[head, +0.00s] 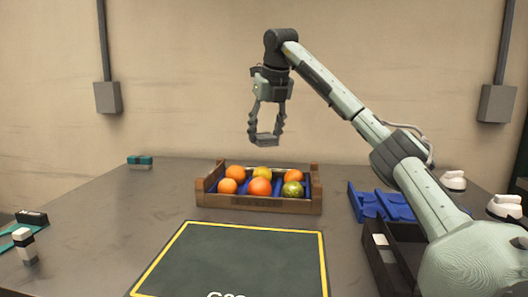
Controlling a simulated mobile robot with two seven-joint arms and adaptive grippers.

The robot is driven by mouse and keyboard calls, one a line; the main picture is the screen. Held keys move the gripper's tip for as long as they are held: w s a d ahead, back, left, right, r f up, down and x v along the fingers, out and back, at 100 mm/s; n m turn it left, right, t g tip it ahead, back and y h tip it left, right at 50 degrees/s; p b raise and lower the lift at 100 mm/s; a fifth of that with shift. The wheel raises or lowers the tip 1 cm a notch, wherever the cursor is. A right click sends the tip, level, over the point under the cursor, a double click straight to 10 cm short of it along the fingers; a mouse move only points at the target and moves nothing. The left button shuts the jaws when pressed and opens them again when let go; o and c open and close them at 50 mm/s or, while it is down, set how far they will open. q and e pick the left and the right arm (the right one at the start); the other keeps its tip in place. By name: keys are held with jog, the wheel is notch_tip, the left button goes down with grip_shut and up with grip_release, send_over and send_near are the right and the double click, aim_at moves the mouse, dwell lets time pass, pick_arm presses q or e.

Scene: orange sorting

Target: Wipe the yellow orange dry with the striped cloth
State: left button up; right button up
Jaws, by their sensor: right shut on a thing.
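The yellow orange (263,172) sits in the back row, middle, of a wooden crate (262,203) with blue lining. My right gripper (264,139) is above the crate, pointing down, clear of the fruit. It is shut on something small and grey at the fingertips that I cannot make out. No striped cloth can be recognised in the head view. My left gripper is not in view.
Several orange fruits and a green-mottled one (292,189) share the crate. A dark mat with yellow border (240,250) lies in front. Blue items (380,203) and a black tray (375,262) stand right. A teal block (140,161) is back left.

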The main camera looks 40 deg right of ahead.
aim_at(264, 168)
jog(key=shift+f, duration=0.15)
jog(key=shift+w+f, duration=0.15)
jog(key=shift+f, duration=0.4)
jog(key=shift+b+x, duration=0.35)
jog(key=shift+x, duration=0.9)
jog(key=shift+d+f, duration=0.1)
jog(key=shift+f, duration=0.6)
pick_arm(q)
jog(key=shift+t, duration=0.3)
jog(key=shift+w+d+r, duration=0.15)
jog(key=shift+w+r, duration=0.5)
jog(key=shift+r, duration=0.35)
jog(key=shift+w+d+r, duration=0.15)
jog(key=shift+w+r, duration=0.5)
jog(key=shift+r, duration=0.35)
pick_arm(e)
jog(key=shift+w+f, duration=0.15)
jog(key=shift+f, duration=0.3)
pick_arm(q)
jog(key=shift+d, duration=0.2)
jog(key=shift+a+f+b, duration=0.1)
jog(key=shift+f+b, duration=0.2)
jog(key=shift+b, duration=0.1)
pick_arm(e)
jog(key=shift+f, duration=0.5)
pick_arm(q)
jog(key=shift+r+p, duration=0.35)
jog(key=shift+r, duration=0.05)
pick_arm(e)
jog(key=shift+f, duration=0.1)
